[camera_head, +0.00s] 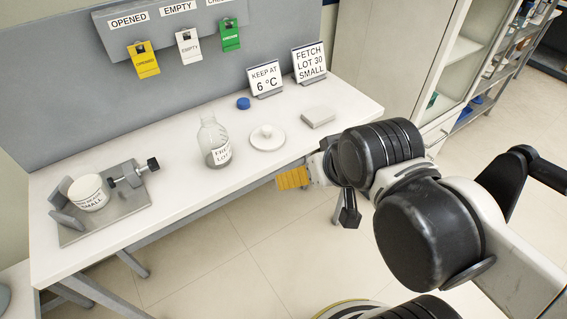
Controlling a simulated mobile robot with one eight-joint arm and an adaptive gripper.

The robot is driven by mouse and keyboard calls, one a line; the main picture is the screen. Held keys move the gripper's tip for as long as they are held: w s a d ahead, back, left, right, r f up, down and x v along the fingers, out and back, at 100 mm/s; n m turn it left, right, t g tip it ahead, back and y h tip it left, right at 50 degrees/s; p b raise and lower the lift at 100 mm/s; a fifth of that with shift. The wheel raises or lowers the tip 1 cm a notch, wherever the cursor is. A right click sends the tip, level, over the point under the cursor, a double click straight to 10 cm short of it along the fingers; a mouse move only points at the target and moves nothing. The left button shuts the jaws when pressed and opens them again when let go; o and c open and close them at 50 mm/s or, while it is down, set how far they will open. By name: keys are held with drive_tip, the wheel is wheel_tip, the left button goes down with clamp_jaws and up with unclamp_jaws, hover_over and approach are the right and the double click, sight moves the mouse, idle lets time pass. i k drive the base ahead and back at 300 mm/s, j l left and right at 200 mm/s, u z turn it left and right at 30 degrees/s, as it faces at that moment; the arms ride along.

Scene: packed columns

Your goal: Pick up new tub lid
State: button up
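A white round lid with a small knob on top (267,137) lies flat on the white bench, right of the glass bottle. It looks like the tub lid. A white labelled tub (90,193) sits in a metal clamp fixture (130,214) at the bench's left end. My gripper (305,180) is off the bench's front edge, to the right of and nearer than the lid, and apart from it. A yellow ridged piece shows at its tip. My arm hides part of the gripper, and its opening is unclear.
A clear labelled bottle (215,140) stands close left of the lid. A blue cap (243,103) lies behind it, and a grey block (318,117) lies to the right. Two signs (265,79) (309,62) stand behind. The bench between fixture and bottle is clear.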

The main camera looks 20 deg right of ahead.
sight(266, 137)
drive_tip(key=u, duration=1.45)
drive_tip(key=z, duration=1.4)
drive_tip(key=u, duration=1.35)
drive_tip(key=l+u, duration=0.25)
drive_tip(key=l, duration=1.6)
drive_tip(key=k, duration=0.05)
